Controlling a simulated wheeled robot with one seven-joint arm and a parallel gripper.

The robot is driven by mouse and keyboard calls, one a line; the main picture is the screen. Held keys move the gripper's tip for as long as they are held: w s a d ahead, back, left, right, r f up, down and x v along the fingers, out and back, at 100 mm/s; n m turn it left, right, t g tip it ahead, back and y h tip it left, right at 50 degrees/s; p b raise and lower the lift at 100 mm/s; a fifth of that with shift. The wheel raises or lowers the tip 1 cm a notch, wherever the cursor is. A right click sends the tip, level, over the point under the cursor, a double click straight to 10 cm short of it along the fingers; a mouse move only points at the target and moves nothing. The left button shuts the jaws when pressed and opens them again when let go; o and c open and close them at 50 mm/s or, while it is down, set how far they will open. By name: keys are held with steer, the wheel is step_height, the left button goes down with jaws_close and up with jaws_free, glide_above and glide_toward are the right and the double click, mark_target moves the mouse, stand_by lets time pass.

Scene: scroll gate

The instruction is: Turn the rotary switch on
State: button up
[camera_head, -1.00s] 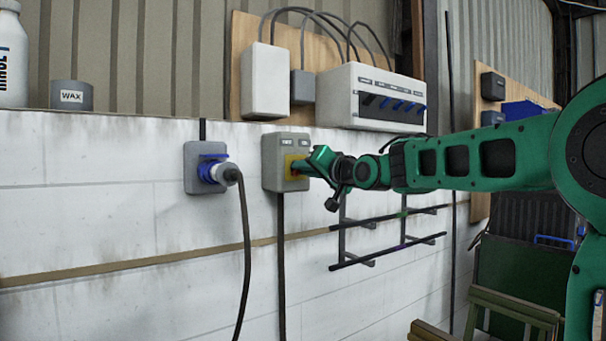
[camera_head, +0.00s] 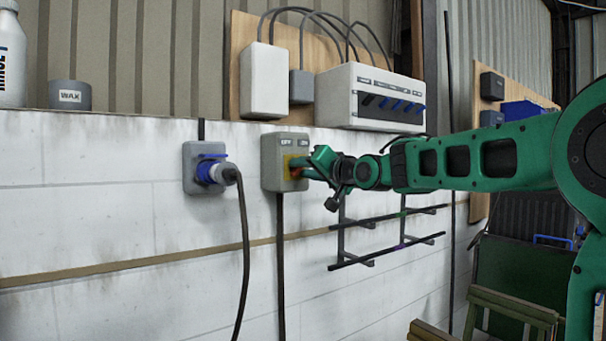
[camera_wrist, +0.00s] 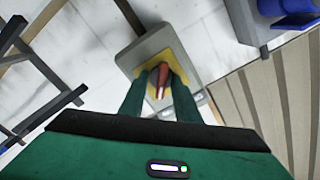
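The rotary switch is a grey box (camera_head: 270,160) on the white wall in the head view, with OFF and ON labels along its top. It has a yellow plate and a red knob (camera_wrist: 161,80). My gripper (camera_wrist: 160,84) is at the switch, with one green finger on each side of the knob. The fingers are apart. A gap shows beside the left finger in the wrist view, while the right finger is close to or touching the knob. In the head view my gripper hides part of the knob.
A blue plug and socket (camera_head: 203,170) with a hanging cable is left of the switch. A breaker box (camera_head: 372,95) is above right. A black wall rack (camera_head: 385,238) is below my arm. The wall below the switch is mostly clear.

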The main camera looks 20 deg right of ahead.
steer(key=v, duration=1)
steer(key=shift+s+d, duration=0.15)
steer(key=shift+s, duration=0.05)
steer(key=shift+f, duration=0.1)
steer(key=s+d+f+g+h, duration=0.2)
steer(key=s+d+f+g, duration=0.15)
steer(key=f, duration=0.45)
steer(key=s+d+f+m+g+h, duration=0.15)
steer(key=s+d+f, duration=0.3)
steer(key=f, duration=0.45)
steer(key=s+d+f+n+g+h, duration=0.1)
steer(key=s+d+f+g+h, duration=0.2)
steer(key=f, duration=0.5)
steer(key=s+d+f+g, duration=0.1)
steer(key=s+f+g, duration=0.2)
steer(key=s, duration=0.6)
steer(key=s+f+m+g, duration=0.1)
steer(key=s+f+g, duration=0.2)
steer(key=s+f, duration=0.4)
steer(key=s+d+f+g+y, duration=0.1)
steer(key=s+f+g, duration=0.2)
steer(key=s, duration=0.9)
step_height(320, 180, down, 3)
steer(key=shift+s+d+r, duration=0.1)
steer(key=shift+s+d, duration=0.2)
steer(key=shift+s, duration=0.05)
